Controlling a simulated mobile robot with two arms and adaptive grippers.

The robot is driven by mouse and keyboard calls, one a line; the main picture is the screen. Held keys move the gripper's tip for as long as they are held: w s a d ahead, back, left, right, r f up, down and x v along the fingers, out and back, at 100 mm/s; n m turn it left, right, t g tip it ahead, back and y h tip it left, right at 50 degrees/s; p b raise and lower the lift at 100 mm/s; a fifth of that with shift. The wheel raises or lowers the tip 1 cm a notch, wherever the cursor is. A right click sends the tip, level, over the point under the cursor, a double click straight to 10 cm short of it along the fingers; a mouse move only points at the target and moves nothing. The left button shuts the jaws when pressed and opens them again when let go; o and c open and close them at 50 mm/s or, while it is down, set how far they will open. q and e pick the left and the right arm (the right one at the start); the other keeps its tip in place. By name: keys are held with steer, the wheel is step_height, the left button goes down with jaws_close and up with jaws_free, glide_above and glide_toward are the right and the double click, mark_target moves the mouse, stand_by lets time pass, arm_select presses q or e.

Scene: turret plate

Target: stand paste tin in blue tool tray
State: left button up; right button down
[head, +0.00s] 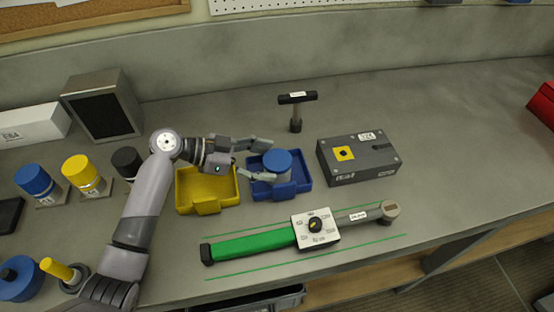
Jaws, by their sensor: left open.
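A round tin with a blue lid (277,160), which looks like the paste tin, stands inside the blue tool tray (300,184). It looks upright, with its lower part partly hidden by a finger and the tray wall. My left gripper (268,162) reaches in from the left over the yellow tray. Its fingers are open, one on the far side and one on the near side of the tin. I cannot tell whether either finger touches it. My right gripper is not in view.
The yellow tray (207,208) sits left of the blue one. A grey box (372,168) is to the right, a hammer (296,112) stands behind, and a green-handled torque wrench (262,243) lies in front. Blue, yellow and black-capped containers stand at left.

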arm_select(q)
steer(key=v, duration=0.8)
